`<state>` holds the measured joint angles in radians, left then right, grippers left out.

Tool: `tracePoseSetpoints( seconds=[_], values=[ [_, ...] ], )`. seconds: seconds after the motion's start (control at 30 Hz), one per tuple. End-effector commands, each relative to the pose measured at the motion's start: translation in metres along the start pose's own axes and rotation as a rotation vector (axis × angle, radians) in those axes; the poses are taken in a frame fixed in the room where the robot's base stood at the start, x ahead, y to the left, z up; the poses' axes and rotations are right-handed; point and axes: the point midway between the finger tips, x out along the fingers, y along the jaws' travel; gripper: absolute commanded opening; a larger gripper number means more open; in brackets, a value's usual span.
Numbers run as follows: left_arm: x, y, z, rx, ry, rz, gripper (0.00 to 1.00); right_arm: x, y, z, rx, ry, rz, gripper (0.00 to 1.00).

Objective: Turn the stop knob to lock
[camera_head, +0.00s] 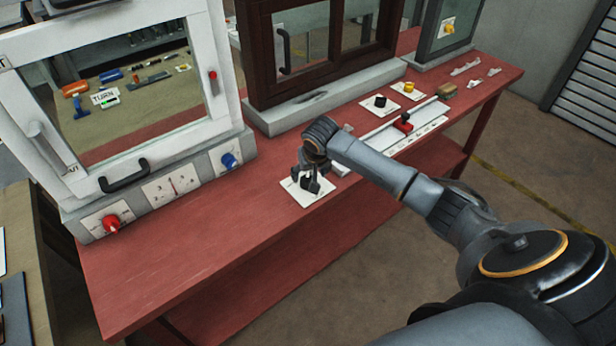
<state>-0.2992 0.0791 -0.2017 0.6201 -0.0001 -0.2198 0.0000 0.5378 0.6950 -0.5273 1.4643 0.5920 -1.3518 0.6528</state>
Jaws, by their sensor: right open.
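My right gripper (311,180) is open and points down over a white plate (296,190) on the red table. A dark shape shows between or beside its fingers; I cannot tell knob from fingertips there, nor whether they touch. Other knobs are a red one (112,223) and a blue one (230,160) on the white cabinet's lower panel, a black one (380,101) and a yellow one (409,87) on white plates farther back. No label lets me tell which is the stop knob. My left gripper is not in view.
The red table (200,240) has bare space front left. The white-framed cabinet (130,90) and the dark-brown framed window (320,50) stand along its back. A rail with a red slider (403,122) lies behind my right forearm. Small metal parts (468,68) lie at the far end.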

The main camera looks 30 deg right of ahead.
Motion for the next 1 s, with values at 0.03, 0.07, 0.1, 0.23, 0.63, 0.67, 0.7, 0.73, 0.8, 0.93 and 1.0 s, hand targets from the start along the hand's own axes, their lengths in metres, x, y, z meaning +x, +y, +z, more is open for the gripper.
tracePoseSetpoints(
  seconds=[0.03,0.07,0.1,0.23,0.63,0.67,0.7,0.73,0.8,0.93,1.0],
  values=[
    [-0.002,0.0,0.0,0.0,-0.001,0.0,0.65,0.009,0.0,0.0,0.001,-0.002,0.0,0.65],
    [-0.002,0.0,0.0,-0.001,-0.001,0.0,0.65,0.014,0.0,0.0,0.002,-0.002,0.0,0.65],
    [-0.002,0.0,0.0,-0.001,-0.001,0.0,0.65,0.02,-0.001,0.0,0.002,-0.002,0.0,0.65],
    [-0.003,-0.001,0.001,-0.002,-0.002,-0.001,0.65,0.034,0.0,0.0,0.0,-0.001,0.0,0.65],
    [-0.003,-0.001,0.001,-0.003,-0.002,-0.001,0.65,0.043,0.0,0.0,-0.001,0.002,-0.001,0.65],
    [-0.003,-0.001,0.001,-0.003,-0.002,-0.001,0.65,0.043,0.0,0.0,-0.001,0.002,0.0,0.63],
    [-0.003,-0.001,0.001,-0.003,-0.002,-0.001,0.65,0.043,0.0,0.0,-0.001,0.002,0.0,0.55],
    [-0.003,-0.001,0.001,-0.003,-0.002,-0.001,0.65,0.042,0.0,0.0,-0.001,0.001,0.0,0.48],
    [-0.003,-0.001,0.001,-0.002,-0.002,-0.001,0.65,0.042,0.0,0.0,-0.001,0.001,0.0,0.34],
    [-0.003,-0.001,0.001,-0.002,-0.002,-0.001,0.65,0.042,0.0,0.0,-0.001,0.001,0.0,0.1],
    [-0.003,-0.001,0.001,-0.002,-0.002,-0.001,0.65,0.042,0.0,0.0,-0.001,0.001,-0.001,0.1]
  ],
)
